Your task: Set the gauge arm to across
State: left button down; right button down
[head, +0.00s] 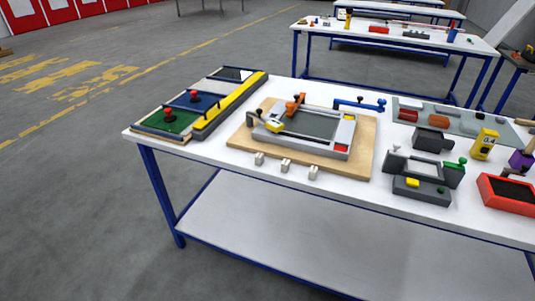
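A grey frame (333,151) with a dark panel inside sits on a wooden board (240,138) on the white table. Several arm-like parts are on or by it: an orange one (295,104) at its back edge, a grey one with a yellow block (270,122) at its left corner, and a blue one (359,104) behind it with raised ends. The blue one lies roughly left to right. No label shows which is the gauge arm, so I cannot tell. Neither of my grippers is in view.
Left are green (171,122) and blue (197,103) panels with red knobs, beside a yellow bar (231,100). Several small pale blocks (286,165) lie in front. Right are a grey fixture (422,190), a yellow device (484,145) and a red bin (494,189).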

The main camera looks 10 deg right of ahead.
aim_at(273, 125)
jog(key=u, duration=1.05)
jog(key=i, duration=0.75)
jog(key=z, duration=0.4)
